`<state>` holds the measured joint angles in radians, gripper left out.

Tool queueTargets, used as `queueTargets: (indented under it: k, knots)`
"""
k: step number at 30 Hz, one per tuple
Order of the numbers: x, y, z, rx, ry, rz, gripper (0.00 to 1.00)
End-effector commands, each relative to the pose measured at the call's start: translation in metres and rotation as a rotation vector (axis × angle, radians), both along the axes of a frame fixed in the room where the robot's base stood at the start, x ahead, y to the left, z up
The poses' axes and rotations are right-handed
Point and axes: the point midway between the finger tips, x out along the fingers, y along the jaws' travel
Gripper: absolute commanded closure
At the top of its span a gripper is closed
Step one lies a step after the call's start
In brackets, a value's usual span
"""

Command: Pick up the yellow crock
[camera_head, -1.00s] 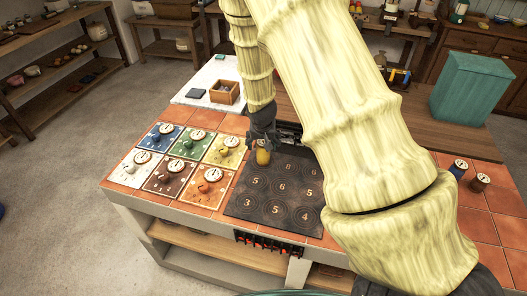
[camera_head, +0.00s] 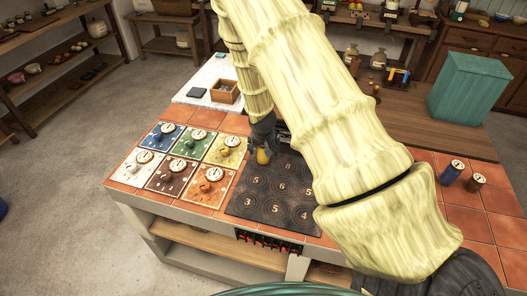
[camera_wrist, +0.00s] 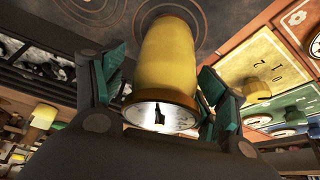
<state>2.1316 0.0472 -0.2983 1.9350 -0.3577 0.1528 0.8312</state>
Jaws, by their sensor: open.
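The yellow crock (camera_head: 263,157) stands on the dark numbered board, near its upper left corner. In the wrist view the crock (camera_wrist: 167,62) is a yellow cylinder with a round, pale dial-like end face toward the camera. My gripper (camera_head: 262,146) is at the crock in the head view. In the wrist view my gripper (camera_wrist: 165,100) is open, with one green-padded finger on each side of the crock. Gaps show between the pads and the crock's body, and I cannot tell whether either pad touches it.
The dark numbered board (camera_head: 245,198) lies on the tiled counter, with several coloured dial panels (camera_head: 174,172) left of it. A wooden box (camera_head: 224,91) sits behind on a white slab. Blue and brown jars (camera_head: 453,171) and a teal bin (camera_head: 470,90) stand at right.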

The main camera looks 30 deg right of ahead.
Motion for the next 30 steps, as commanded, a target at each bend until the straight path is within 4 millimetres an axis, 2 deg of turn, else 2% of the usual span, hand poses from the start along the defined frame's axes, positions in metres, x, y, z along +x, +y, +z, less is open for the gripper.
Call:
queueTargets:
  k: [5, 15, 16, 17, 25, 30]
  knots:
    - [0.000, 0.000, 0.000, 0.000, 0.000, 0.000, 0.27]
    - [0.000, 0.000, 0.000, 0.000, 0.000, 0.000, 0.89]
    - [0.001, 0.000, 0.001, 0.000, -0.001, 0.000, 0.89]
    - [0.001, 0.000, 0.001, 0.000, -0.001, 0.000, 0.94]
    - [0.001, 0.000, 0.003, 0.000, -0.002, -0.001, 0.94]
    - [0.001, 0.000, 0.011, 0.000, -0.004, 0.000, 0.94]
